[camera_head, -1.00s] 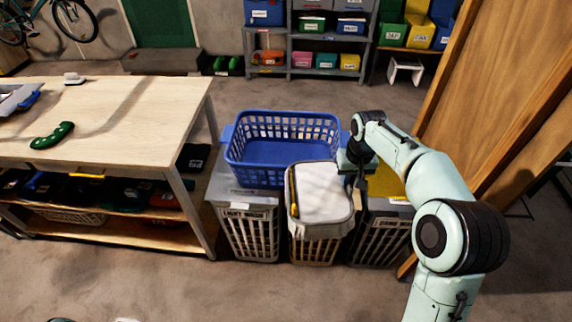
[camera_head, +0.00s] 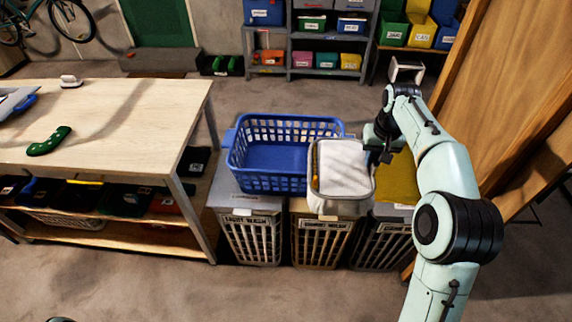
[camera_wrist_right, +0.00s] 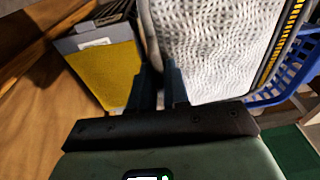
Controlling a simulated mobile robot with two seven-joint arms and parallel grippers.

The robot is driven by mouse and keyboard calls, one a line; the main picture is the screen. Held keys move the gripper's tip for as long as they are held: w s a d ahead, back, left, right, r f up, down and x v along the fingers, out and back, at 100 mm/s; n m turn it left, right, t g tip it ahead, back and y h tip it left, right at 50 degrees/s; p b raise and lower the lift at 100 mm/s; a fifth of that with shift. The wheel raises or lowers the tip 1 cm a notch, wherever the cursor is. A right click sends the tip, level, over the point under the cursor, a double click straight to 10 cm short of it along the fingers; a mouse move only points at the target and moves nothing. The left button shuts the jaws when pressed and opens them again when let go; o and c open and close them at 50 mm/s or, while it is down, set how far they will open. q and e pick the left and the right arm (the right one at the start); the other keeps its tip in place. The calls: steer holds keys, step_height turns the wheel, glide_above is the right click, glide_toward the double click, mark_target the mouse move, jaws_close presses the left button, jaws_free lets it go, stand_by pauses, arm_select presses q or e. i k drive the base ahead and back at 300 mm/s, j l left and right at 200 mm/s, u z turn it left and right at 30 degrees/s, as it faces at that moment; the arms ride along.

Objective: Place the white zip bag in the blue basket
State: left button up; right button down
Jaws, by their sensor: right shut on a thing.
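The white zip bag (camera_head: 343,172), with a dark and yellow zip edge, hangs from my right gripper (camera_head: 378,152) above the middle hamper. My right gripper is shut on the bag's right edge. In the right wrist view the white bag (camera_wrist_right: 205,50) fills the upper middle, with the gripper fingers (camera_wrist_right: 163,85) at its edge. The blue basket (camera_head: 265,183) sits on the hampers to the left of and behind the bag. It looks empty, and its right front corner is partly hidden by the bag. The basket also shows in the right wrist view (camera_wrist_right: 283,82). My left gripper is not in view.
Several labelled hampers (camera_head: 250,240) stand in a row under the basket. A yellow panel (camera_head: 398,178) is right of the bag. A wooden workbench (camera_head: 110,120) stands at left with a green item (camera_head: 48,141). A wooden door (camera_head: 500,90) leans at right.

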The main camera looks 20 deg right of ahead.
mark_target(296, 168)
steer(key=i, duration=0.85)
